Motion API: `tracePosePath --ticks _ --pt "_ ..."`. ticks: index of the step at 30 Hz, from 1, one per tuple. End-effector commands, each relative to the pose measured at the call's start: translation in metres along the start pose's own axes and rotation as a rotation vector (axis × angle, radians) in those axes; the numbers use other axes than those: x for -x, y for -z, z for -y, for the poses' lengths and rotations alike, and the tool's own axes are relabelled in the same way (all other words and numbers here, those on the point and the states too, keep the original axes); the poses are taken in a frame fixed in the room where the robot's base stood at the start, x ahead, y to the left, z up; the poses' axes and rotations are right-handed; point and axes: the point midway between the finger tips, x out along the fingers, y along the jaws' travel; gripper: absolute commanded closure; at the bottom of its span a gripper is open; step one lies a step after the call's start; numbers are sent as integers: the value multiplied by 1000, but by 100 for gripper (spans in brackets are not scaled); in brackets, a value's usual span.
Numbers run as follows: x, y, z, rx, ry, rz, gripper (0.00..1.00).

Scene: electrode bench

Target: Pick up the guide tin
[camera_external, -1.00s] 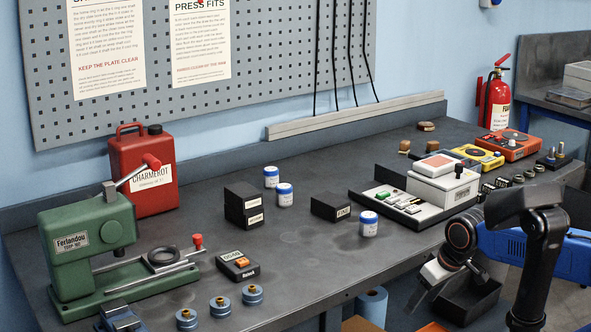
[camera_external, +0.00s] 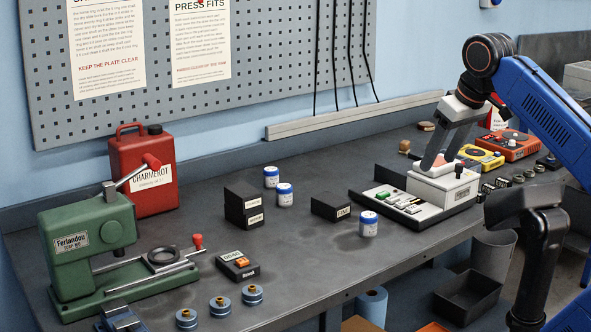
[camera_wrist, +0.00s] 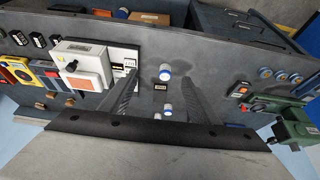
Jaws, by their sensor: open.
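Three dark labelled tins stand on the bench; their lettering is too small to read, so I cannot tell which is the guide tin. One lone tin (camera_external: 331,208) stands mid-bench and also shows in the wrist view (camera_wrist: 160,86). Two others are stacked, an upper tin (camera_external: 241,195) on a lower tin (camera_external: 246,215). My gripper (camera_external: 437,165) is open and empty, above the tray area at the right, apart from all three tins. In the wrist view my gripper (camera_wrist: 150,74) has its fingers spread, with the lone tin visible between them.
Blue-and-white jars stand around the lone tin, one in front (camera_external: 368,224) and one behind (camera_external: 285,195). A white instrument (camera_external: 440,188) sits on the tray below my gripper. A green press (camera_external: 88,240) and red can (camera_external: 142,175) stand left. The bench middle has bare room.

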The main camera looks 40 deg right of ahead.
Motion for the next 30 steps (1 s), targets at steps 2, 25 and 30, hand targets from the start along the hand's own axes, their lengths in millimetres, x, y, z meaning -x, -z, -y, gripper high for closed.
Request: tracePosePath --ticks 2,25,30 --pt "7 8 0 -26 0 9 44" --pt "-32 111 16 -1039 -130 243 44" --pt "-45 134 21 -1286 -204 280 44"
